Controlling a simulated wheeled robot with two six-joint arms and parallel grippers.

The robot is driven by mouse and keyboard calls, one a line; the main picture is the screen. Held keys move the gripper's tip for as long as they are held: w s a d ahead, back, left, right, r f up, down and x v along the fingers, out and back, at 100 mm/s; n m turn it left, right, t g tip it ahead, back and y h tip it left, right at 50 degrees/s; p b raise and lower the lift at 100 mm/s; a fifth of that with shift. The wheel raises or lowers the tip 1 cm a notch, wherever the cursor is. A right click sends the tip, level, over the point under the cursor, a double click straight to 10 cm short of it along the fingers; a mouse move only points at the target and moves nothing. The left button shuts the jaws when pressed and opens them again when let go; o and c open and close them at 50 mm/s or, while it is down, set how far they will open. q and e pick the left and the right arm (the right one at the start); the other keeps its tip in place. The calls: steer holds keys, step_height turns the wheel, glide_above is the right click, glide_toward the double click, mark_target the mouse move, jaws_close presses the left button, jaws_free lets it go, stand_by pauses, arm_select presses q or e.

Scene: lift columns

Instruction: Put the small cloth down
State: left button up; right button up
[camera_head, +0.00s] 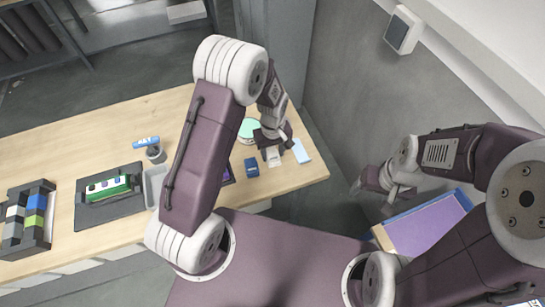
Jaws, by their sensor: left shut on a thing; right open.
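The small cloth (273,158) shows as a small pale patch under my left gripper (272,153). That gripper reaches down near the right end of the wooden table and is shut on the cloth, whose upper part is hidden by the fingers. I cannot tell whether the cloth touches the table. My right gripper (373,187) is open and empty, off the table's right side.
A light blue flat piece (301,151) lies just right of my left gripper, a dark blue box (251,167) to its left. A green object on a dark mat (107,208) and a block rack (45,218) are farther left.

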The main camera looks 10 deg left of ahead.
mark_target(273, 155)
arm_select(q)
steer(key=f, duration=0.3)
steer(key=shift+s+f+p, duration=0.25)
steer(key=shift+f+p, duration=0.05)
steer(key=shift+p, duration=0.1)
steer(key=shift+w+f, duration=0.2)
steer(key=shift+f, duration=0.05)
steer(key=shift+f, duration=0.1)
steer(key=o, duration=1.3)
